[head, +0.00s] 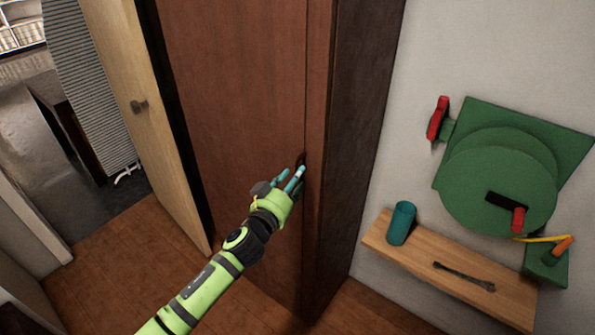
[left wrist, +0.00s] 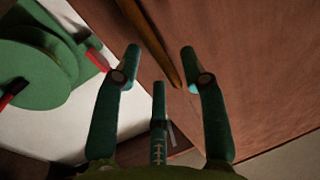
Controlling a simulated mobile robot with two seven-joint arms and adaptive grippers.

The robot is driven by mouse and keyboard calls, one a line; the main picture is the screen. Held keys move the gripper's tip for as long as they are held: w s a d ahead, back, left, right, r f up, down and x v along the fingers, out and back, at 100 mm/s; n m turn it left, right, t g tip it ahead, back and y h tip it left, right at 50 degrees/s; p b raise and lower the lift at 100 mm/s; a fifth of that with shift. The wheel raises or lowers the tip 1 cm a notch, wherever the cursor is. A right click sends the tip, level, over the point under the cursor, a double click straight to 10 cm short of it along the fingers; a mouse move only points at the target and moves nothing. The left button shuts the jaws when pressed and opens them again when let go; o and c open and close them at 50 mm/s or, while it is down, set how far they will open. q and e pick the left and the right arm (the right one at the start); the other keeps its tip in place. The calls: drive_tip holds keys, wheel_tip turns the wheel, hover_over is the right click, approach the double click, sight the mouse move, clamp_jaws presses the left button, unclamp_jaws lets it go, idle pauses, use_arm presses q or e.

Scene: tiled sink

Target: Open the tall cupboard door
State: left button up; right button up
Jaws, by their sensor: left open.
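The tall cupboard's reddish-brown door (head: 235,80) fills the middle of the head view and looks shut. My left gripper (head: 292,178) is open at the door's right edge, with its fingertips close to a small dark spot there. In the left wrist view, the open fingers (left wrist: 160,75) point at the brown cupboard front (left wrist: 245,60). A narrow brown bar (left wrist: 158,45) runs between the two outer fingers; I cannot tell whether it is a handle or whether they touch it. My right gripper is not in view.
A lighter wooden door (head: 140,75) with a knob stands ajar to the left of the cupboard. On the right wall are a green round machine (head: 490,185) and a wooden shelf (head: 450,270) with a teal cup (head: 401,223). Wooden floor (head: 110,265) is clear at lower left.

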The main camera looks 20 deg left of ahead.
use_arm(q)
drive_tip(key=w, duration=0.2)
drive_tip(key=shift+w+d, duration=0.2)
drive_tip(key=shift+w, duration=0.1)
clamp_jaws()
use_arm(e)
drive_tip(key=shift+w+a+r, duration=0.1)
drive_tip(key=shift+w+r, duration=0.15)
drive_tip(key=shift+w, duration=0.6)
